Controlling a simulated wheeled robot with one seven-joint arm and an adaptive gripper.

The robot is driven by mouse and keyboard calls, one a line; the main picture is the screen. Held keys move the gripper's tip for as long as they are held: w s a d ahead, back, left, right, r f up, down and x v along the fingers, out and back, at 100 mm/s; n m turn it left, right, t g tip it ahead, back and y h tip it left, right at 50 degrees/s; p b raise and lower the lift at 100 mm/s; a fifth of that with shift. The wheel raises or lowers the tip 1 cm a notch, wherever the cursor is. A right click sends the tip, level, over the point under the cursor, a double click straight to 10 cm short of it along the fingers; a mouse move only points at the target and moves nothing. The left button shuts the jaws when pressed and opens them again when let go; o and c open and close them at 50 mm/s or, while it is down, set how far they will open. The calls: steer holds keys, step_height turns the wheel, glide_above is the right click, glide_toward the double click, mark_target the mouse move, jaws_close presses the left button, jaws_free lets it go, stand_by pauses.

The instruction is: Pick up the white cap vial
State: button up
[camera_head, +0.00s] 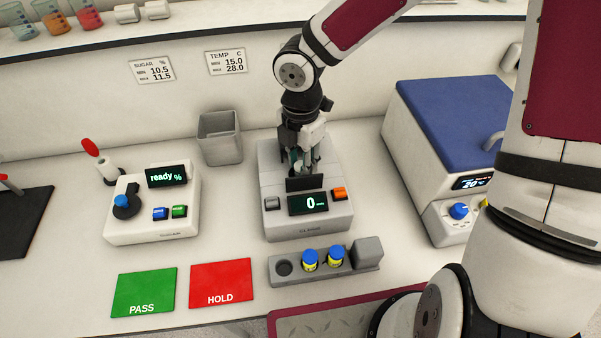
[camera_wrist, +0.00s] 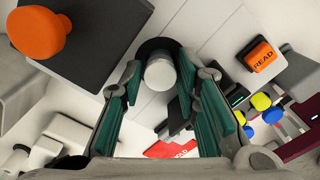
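The white cap vial (camera_wrist: 160,73) sits in a dark round well, its white cap facing the camera between my fingers in the wrist view. In the head view a small pale spot that may be its cap shows low between the fingers. My gripper (camera_head: 302,160) points down over the grey meter (camera_head: 277,222) with the "0" display. In the wrist view my gripper (camera_wrist: 160,82) is open, with a teal-padded finger on each side of the cap. Gaps seem to show between pads and cap. The vial's body is hidden.
Two blue-capped vials (camera_head: 322,257) stand in a grey rack in front of the meter. Green PASS (camera_head: 144,292) and red HOLD (camera_head: 221,285) cards lie left of it. A sugar meter (camera_head: 150,210), grey bin (camera_head: 220,138) and blue-lidded box (camera_head: 455,122) flank the grey meter.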

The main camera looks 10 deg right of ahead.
jaws_close()
